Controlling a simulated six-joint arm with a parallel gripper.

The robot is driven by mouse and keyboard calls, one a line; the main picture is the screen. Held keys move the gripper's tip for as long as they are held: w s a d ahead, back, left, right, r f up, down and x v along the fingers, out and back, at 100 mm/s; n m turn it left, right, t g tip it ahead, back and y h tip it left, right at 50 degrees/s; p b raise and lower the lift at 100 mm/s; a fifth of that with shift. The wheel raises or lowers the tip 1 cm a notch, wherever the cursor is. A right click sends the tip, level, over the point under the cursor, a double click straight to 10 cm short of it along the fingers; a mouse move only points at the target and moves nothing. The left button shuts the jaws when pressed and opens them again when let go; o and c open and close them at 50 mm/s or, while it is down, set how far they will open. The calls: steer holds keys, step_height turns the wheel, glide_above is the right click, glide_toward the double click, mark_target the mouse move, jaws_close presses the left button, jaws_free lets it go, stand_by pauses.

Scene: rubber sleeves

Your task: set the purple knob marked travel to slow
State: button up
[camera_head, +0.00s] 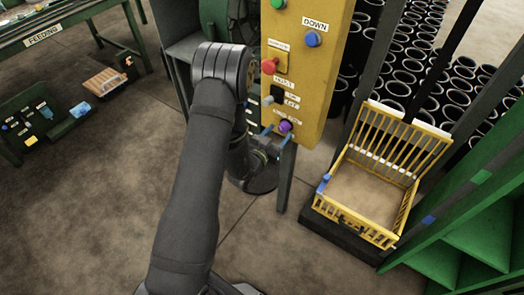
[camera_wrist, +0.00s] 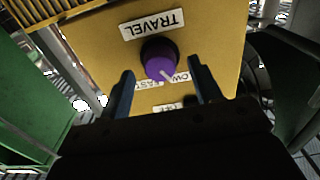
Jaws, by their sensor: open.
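The purple knob (camera_wrist: 158,60) sits on a dark round base on the yellow panel (camera_wrist: 215,35). The TRAVEL label (camera_wrist: 152,23) is upside down above it in the wrist view. The knob's pale pointer mark points down and slightly right in that view, near the label ending in LOW (camera_wrist: 182,76); a FAST label (camera_wrist: 148,84) lies to its left. My gripper (camera_wrist: 158,70) is open, its blue-tipped fingers on either side of the knob, with no clear contact. In the head view the knob (camera_head: 285,126) is beside my gripper (camera_head: 275,134), at the panel's lower end.
Above the knob, the panel carries a black switch (camera_head: 277,91), a red button (camera_head: 270,66) and a blue DOWN button (camera_head: 312,39). A yellow barred crate (camera_head: 345,222) stands to the right. Open floor (camera_head: 90,200) lies to the left.

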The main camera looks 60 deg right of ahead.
steer(key=a, duration=1.5)
steer(key=shift+a, duration=0.35)
steer(key=shift+d, duration=0.1)
steer(key=d, duration=1.7)
steer(key=shift+d, duration=0.15)
steer(key=shift+r, duration=0.1)
steer(key=m, duration=1.2)
steer(key=shift+a, duration=1.55)
